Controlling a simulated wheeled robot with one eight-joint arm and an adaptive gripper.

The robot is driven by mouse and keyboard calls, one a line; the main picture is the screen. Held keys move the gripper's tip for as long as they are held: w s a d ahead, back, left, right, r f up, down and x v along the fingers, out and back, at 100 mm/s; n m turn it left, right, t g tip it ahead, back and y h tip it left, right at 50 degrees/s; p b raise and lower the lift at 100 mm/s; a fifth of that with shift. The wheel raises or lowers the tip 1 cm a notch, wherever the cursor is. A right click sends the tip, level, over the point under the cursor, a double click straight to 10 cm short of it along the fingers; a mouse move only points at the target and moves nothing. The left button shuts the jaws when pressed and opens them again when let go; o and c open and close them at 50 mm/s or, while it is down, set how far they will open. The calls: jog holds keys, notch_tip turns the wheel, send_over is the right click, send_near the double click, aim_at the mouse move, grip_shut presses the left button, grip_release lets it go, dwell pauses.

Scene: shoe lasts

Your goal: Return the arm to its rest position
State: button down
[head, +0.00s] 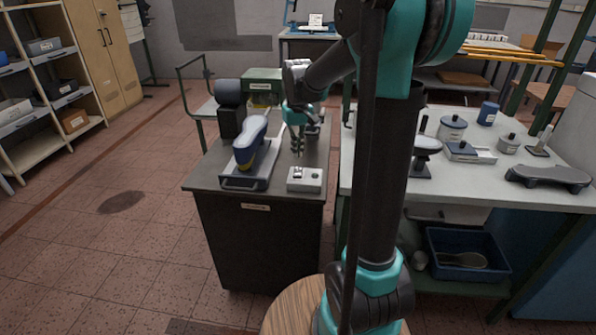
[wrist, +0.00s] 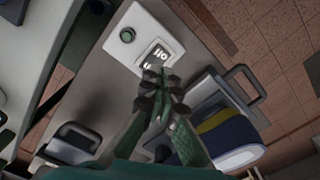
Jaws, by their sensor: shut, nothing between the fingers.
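My gripper (head: 297,142) hangs over the dark bench (head: 258,213) in the head view, fingers pointing down. It is shut and empty. In the head view the control box (head: 306,179) sits at the bench's front right corner, just below my gripper. My arm (head: 380,165) rises through the middle of the head view and hides part of the benches.
A blue shoe last (head: 250,142) on a grey base stands left of my gripper; it also shows in the wrist view (wrist: 232,134). A white table (head: 480,182) at right holds tins (head: 452,129) and a dark stand (head: 549,178). The floor at left is clear.

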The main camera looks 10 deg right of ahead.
jog(key=shift+s, duration=0.1)
jog(key=s+d+f+t, duration=0.1)
jog(key=s+f, duration=0.3)
jog(key=s, duration=0.3)
jog(key=s+d+f+m+t, duration=0.1)
jog(key=s+f, duration=0.3)
jog(key=s, duration=0.3)
jog(key=s+d+f+m+t, duration=0.1)
jog(key=s+f, duration=0.3)
jog(key=s, duration=0.4)
jog(key=shift+d+t, duration=0.55)
jog(key=shift+t, duration=0.05)
